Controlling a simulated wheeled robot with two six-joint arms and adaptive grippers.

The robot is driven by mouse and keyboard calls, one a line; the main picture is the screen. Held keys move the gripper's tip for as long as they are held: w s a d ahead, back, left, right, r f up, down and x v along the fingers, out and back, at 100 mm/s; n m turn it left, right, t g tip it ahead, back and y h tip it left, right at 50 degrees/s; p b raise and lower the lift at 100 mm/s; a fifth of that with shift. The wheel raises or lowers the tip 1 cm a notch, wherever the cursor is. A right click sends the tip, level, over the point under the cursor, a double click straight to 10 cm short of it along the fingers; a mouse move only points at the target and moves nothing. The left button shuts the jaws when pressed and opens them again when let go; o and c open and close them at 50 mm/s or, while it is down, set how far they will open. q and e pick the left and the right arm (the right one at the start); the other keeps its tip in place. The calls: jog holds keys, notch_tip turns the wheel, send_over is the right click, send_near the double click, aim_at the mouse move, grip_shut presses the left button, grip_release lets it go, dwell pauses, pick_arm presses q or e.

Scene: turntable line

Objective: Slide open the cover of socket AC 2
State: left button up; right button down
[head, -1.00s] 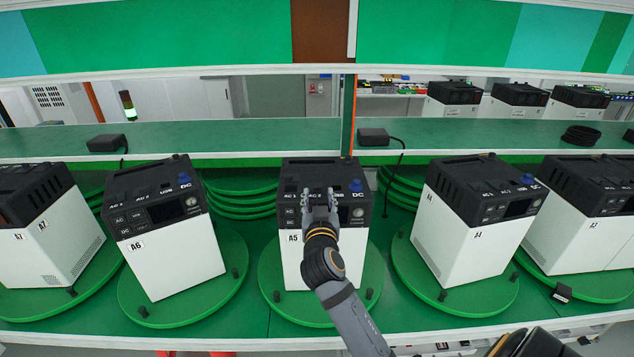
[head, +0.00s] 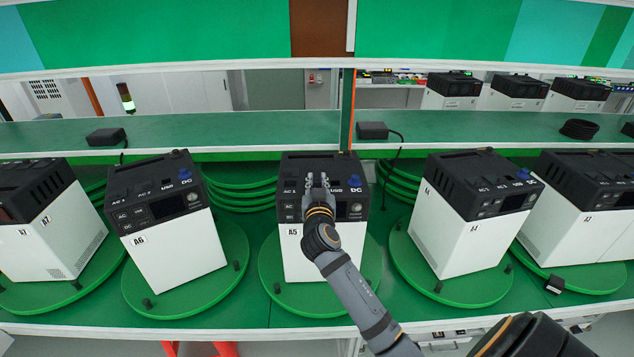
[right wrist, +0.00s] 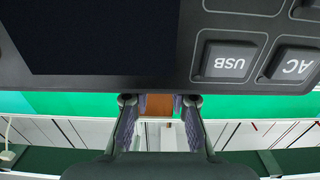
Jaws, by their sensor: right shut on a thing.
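The power unit labelled A5 (head: 297,262) stands on a green turntable in the middle of the head view. Its black top carries sockets marked AC 1 (head: 289,185), USB and DC, with a blue cap (head: 355,181) at DC. My right gripper (head: 317,179) is over the top between AC 1 and USB, where AC 2 lies, and is shut on its cover. The fingers hide the cover and the AC 2 mark. In the right wrist view the gripper (right wrist: 160,106) reaches past the unit's front panel (right wrist: 100,40), and its fingertips are hidden. My left gripper is out of view.
Similar units stand on turntables at both sides, A6 (head: 175,252) at left and A4 (head: 450,225) at right. A green shelf (head: 230,130) runs behind, bearing a black adapter (head: 106,137) and another (head: 373,131) with a cable. Stacked green discs flank A5.

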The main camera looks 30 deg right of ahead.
aim_at(317, 181)
jog(key=shift+w+d+f+b, duration=0.1)
jog(key=shift+w+d+b, duration=0.15)
jog(key=shift+w+b, duration=0.25)
jog(key=shift+w+d+b, duration=0.3)
jog(key=shift+w+b, duration=0.1)
jog(key=shift+w, duration=0.05)
jog(key=shift+w+d, duration=0.2)
jog(key=shift+w, duration=0.15)
jog(key=c, duration=1.2)
grip_release()
jog(key=shift+o, duration=0.2)
